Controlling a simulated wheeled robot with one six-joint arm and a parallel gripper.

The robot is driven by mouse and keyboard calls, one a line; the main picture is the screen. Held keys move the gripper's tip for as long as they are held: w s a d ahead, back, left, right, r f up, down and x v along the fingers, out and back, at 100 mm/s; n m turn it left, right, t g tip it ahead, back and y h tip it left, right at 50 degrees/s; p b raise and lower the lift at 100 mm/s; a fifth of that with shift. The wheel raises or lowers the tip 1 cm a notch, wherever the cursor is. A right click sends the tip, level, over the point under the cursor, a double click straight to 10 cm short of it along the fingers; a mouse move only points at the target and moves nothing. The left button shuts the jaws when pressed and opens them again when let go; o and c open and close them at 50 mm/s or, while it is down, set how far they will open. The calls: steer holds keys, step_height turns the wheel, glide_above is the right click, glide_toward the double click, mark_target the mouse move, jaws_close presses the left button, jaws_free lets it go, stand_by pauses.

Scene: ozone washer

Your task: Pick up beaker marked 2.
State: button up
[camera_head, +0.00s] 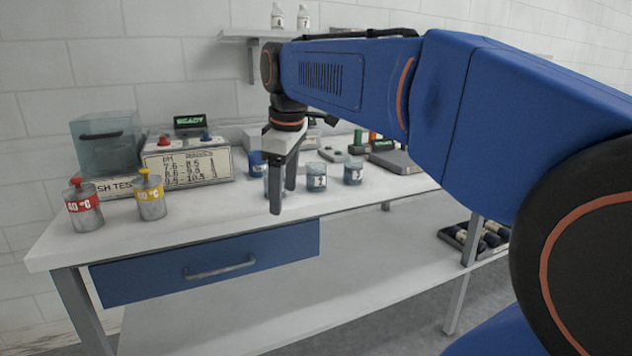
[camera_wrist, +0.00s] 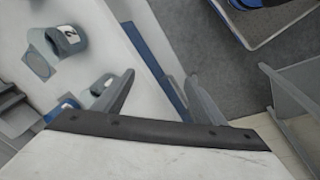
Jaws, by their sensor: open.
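The beaker marked 2 (camera_wrist: 68,40) shows at the upper left of the wrist view, bluish with a pale label. It appears to be the middle beaker (camera_head: 316,182) in the head view, though its mark is hard to read there. Another beaker (camera_wrist: 102,85) is closer to my gripper (camera_wrist: 160,78) in the wrist view; my finger partly hides it in the head view. A third beaker (camera_head: 353,174) stands to the right. My gripper (camera_head: 283,195) points down near the table's front edge, open and empty, left of the middle beaker.
A red-marked canister (camera_head: 84,207) and a yellow-marked canister (camera_head: 150,197) stand at the table's left. A test box (camera_head: 187,167) and a blue container (camera_head: 256,164) are behind. A drawer (camera_head: 205,264) is below the front edge.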

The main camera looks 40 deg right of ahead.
steer(key=w+d+r+n+g, duration=0.1)
steer(key=w+d+r+n, duration=0.3)
steer(key=w+d+r, duration=0.4)
step_height(320, 180, up, 6)
steer(key=n+g, duration=0.2)
steer(key=n, duration=0.2)
glide_above(316, 173)
steer(key=w+d, duration=0.2)
steer(key=w, duration=0.1)
steer(key=shift+y, duration=0.3)
steer(key=shift+s+f, duration=0.2)
steer(key=shift+f, duration=4.05)
steer(key=shift+s+f, duration=0.15)
steer(key=shift+f, duration=4.1)
steer(key=c, duration=1.4)
